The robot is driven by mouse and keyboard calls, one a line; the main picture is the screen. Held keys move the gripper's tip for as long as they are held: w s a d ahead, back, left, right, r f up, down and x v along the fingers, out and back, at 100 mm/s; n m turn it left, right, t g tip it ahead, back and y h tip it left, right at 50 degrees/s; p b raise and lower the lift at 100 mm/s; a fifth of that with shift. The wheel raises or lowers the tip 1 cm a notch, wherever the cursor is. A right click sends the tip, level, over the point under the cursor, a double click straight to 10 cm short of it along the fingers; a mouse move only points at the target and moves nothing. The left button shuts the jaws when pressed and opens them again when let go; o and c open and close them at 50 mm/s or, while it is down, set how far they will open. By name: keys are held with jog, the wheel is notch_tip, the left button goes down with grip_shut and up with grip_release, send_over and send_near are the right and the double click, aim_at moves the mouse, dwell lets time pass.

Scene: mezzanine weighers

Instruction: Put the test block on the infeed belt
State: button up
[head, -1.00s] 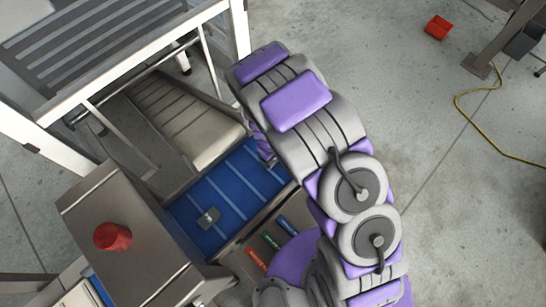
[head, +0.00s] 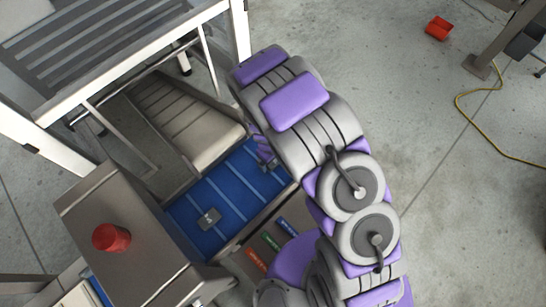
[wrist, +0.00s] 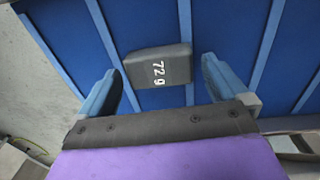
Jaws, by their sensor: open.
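The test block (head: 208,218) is a small grey block lying flat on the blue cleated infeed belt (head: 240,185). In the wrist view, the block (wrist: 158,65) shows a white "72 g" mark and lies on the blue belt (wrist: 225,30) between two lighter blue cleats. My gripper (wrist: 160,92) is open, with one finger at each side of the picture and nothing held between them. The block appears beyond the fingertips, apart from both. In the head view my gripper is mostly hidden by my arm, above the belt's upper right end.
A steel housing with a red button (head: 111,238) stands left of the belt. A ribbed metal chute (head: 185,120) and a white frame (head: 130,75) stand behind it. Coloured labelled strips (head: 271,240) lie beside the belt.

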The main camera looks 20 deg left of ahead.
notch_tip(320, 180, up, 11)
jog(key=p, duration=0.1)
jog(key=shift+s+a+p, duration=0.15)
jog(key=shift+s+p, duration=0.15)
jog(key=s+d+r+m+g, duration=0.1)
jog(key=s+d+r+m, duration=0.15)
jog(key=d+r, duration=0.55)
jog(key=s+d+r+m, duration=0.2)
jog(key=d+r+m, duration=0.3)
jog(key=r, duration=0.5)
jog(key=s+d+r+m, duration=0.2)
jog(key=s+d+r, duration=0.3)
jog(key=s, duration=0.3)
jog(key=s+d+r+m+g, duration=0.1)
jog(key=s+d+r+m, duration=0.1)
jog(key=s+d+r, duration=0.2)
jog(key=s+d, duration=0.3)
jog(key=s, duration=0.1)
jog(key=shift+s+d+r, duration=0.2)
jog(key=shift+d+r, duration=0.15)
jog(key=shift+d, duration=0.05)
jog(key=shift+f+m, duration=0.1)
jog(key=shift+m, duration=0.15)
